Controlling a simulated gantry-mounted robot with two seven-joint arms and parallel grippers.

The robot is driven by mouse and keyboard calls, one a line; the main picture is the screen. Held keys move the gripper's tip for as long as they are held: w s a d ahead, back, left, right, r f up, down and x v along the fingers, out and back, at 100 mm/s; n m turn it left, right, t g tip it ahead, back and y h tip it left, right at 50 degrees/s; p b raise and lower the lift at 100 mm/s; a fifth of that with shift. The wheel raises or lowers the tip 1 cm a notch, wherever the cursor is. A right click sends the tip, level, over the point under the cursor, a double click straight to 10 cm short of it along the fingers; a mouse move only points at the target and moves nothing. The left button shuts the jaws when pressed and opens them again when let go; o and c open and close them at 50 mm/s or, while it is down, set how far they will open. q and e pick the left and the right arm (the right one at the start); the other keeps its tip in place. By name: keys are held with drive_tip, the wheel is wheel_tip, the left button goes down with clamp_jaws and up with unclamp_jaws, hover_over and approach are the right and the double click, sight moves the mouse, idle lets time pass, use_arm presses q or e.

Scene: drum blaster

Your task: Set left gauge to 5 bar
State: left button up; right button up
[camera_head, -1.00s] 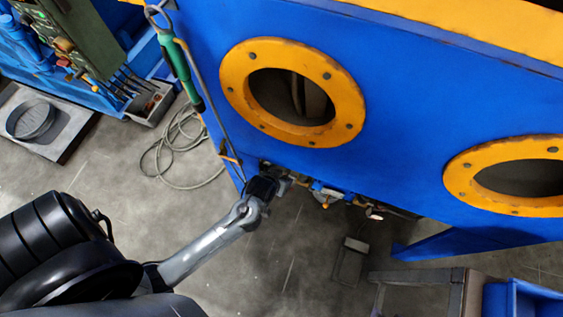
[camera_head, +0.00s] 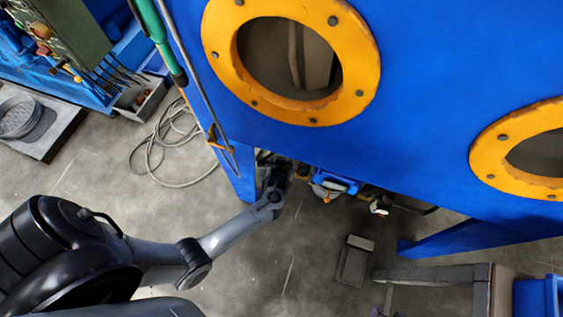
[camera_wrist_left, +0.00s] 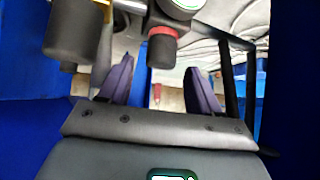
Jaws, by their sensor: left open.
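In the left wrist view, a dark knob with a red ring (camera_wrist_left: 162,47) hangs at the top middle, beyond and between the fingertips. A round pale gauge (camera_wrist_left: 187,5) sits just above it, cut off by the top edge, so I cannot read it. My left gripper (camera_wrist_left: 160,72) is open, with one finger on each side of the knob and nothing visible in its grip. In the head view, my left gripper (camera_head: 275,172) is at the fittings (camera_head: 335,183) under the blue cabinet's lower edge. My right gripper is not in view.
A dark cylinder (camera_wrist_left: 75,40) hangs left of the knob, close to the left finger. The blue cabinet (camera_head: 420,110) has orange-rimmed ports (camera_head: 365,65). A hose (camera_head: 165,150) lies coiled on the floor. A stand (camera_head: 440,275) is at lower right.

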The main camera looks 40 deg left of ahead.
use_arm(q)
drive_tip(key=shift+b+x, duration=0.9)
drive_tip(key=shift+x, duration=1)
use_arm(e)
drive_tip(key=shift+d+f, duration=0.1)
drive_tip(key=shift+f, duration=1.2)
use_arm(q)
drive_tip(key=c, duration=1)
drive_tip(key=shift+s+r+m+t+h+p, duration=0.15)
drive_tip(key=shift+r+m+t+h+p, duration=0.2)
drive_tip(key=shift+m+p, duration=0.6)
drive_tip(key=shift+a+f+h+p, duration=0.1)
drive_tip(key=shift+f+h+p, duration=0.05)
drive_tip(key=shift+h+p, duration=0.25)
drive_tip(key=shift+f+m+t+h, duration=0.15)
drive_tip(key=shift+m+t+h, duration=0.1)
drive_tip(key=shift+m, duration=0.3)
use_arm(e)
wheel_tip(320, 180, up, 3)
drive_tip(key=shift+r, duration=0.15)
use_arm(q)
drive_tip(key=o, duration=1)
drive_tip(key=shift+p, duration=0.3)
